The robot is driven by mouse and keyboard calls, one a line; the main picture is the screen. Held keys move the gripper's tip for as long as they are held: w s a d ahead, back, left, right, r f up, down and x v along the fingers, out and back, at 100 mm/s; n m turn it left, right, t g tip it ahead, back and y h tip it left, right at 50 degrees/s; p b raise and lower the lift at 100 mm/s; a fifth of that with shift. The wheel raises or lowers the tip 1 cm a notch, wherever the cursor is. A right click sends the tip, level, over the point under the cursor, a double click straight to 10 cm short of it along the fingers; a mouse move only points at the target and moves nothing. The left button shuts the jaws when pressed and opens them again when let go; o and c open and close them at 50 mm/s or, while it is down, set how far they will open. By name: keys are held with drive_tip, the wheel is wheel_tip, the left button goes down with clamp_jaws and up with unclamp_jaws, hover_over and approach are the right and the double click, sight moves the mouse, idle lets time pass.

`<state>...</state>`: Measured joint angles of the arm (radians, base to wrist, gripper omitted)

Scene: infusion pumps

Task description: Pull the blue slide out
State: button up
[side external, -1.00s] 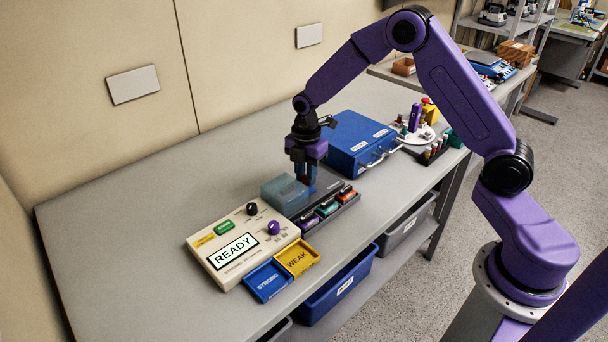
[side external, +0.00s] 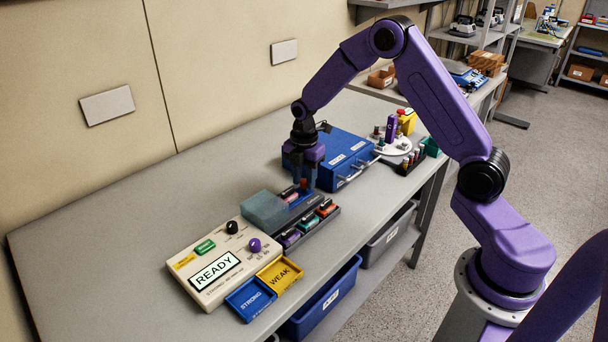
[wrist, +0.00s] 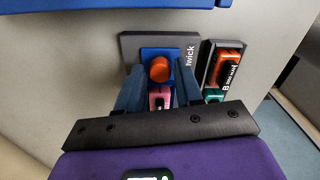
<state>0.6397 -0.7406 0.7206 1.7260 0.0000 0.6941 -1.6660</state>
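The blue slide (wrist: 147,54) lies in a dark grey tray (wrist: 130,44) with white lettering and carries an orange-red knob (wrist: 159,69). It shows in the side view as a blue strip (side external: 299,199) beyond the smoky translucent cover (side external: 263,210). A pink piece (wrist: 155,91) sits in the slide, in the open beside the cover. My gripper (side external: 301,183) points down with one finger on each side of the knob and appears shut on it. The fingers hide part of the slide, and their contact with the knob is hard to see.
A rack (side external: 309,228) of coloured pieces stands beside the tray. The blue case (side external: 334,148) is close behind my gripper. The beige READY panel (side external: 192,277), blue STRONG tray (side external: 250,300) and yellow WEAK tray (side external: 279,275) are at the front left. The table's left side is clear.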

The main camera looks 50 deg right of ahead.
wheel_tip(320, 180, up, 17)
drive_tip(key=shift+r, duration=0.2)
idle(0.4)
drive_tip(key=s+a+m, duration=0.4)
drive_tip(key=s+a, duration=0.7)
drive_tip(key=s, duration=0.5)
drive_tip(key=s+d+f+m, duration=0.1)
drive_tip(key=s+f, duration=0.1)
drive_tip(key=s, duration=0.7)
drive_tip(key=s+f+m, duration=0.1)
drive_tip(key=s+m, duration=0.1)
drive_tip(key=s, duration=0.7)
drive_tip(key=shift+s+d+f+m, duration=0.3)
drive_tip(key=shift+s+d+f, duration=0.05)
drive_tip(key=shift+d, duration=0.05)
